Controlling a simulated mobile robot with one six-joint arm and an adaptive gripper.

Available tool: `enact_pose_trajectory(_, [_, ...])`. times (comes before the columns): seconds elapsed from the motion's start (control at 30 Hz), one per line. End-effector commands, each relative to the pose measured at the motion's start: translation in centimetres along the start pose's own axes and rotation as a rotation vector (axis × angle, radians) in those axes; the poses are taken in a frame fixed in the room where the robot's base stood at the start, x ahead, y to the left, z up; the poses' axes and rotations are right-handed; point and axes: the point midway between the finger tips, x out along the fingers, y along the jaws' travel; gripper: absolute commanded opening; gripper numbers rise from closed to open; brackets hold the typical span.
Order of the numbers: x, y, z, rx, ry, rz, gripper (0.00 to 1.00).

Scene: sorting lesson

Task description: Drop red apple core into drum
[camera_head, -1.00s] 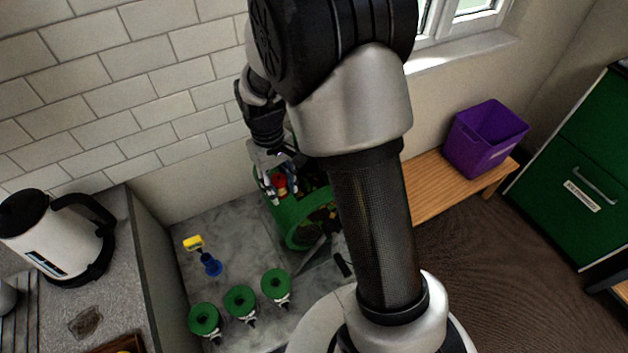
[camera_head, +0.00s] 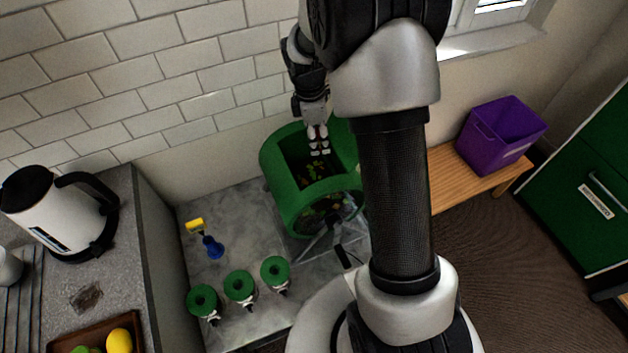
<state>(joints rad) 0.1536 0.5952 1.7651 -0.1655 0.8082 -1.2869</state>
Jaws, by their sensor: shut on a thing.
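The green drum (camera_head: 284,192) stands against the tiled wall, its top opening facing up, with dark contents and orange and green scraps inside. My gripper (camera_head: 319,148) points down over the drum's opening. It is shut on the red apple core (camera_head: 322,147), of which only small red bits show between the fingers. I cannot tell exactly how far the fingertips are above the contents. My own arm covers the drum's right side.
A counter with a kettle (camera_head: 55,220) stands at left. A purple bin (camera_head: 497,140) sits on a wooden bench (camera_head: 447,190) at right.

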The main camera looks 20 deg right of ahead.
Motion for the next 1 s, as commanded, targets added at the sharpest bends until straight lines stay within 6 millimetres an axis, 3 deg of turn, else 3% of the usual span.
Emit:
enact_pose_trajectory(0.33, [4.4, -0.1, -0.6, 0.001, 0.0, -0.001, 0.13])
enact_pose_trajectory(0.7, [4.8, 0.0, -0.6, 0.002, 0.0, 0.0, 0.13])
enact_pose_trajectory(0.73, [4.8, 0.0, -0.6, 0.002, 0.0, 0.0, 0.36])
enact_pose_trajectory(1.0, [4.8, 0.0, -0.6, 0.002, 0.0, 0.0, 0.54])
